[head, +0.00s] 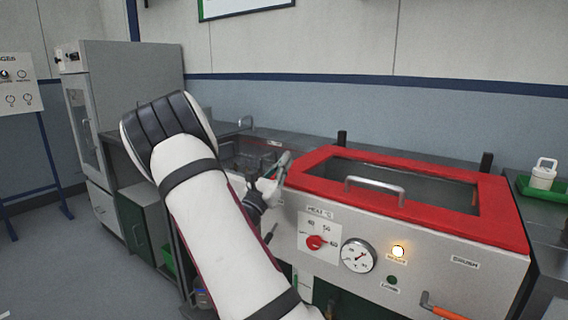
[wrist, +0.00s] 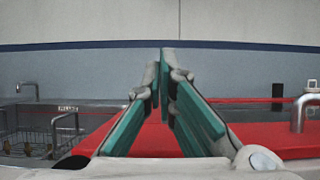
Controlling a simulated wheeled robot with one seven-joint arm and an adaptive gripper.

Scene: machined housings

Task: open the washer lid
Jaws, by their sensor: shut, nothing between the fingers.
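The washer lid (head: 487,196) is a red frame around a clear window, lying closed flat on top of the steel washer (head: 440,255). A metal bar handle (head: 375,188) stands on its front part; the handle also shows at the right edge of the wrist view (wrist: 300,112). My gripper (head: 284,166) is at the left end of the lid, left of the handle and apart from it. In the wrist view its fingers (wrist: 163,75) meet at the tips, shut and empty, with red lid below and beyond.
A sink with a wire basket (wrist: 60,140) lies left of the washer. The washer front has a red dial (head: 316,242), a gauge (head: 359,255), a lit lamp (head: 398,251) and an orange-handled lever (head: 445,312). A green tray (head: 530,186) with a white container (head: 543,174) stands right.

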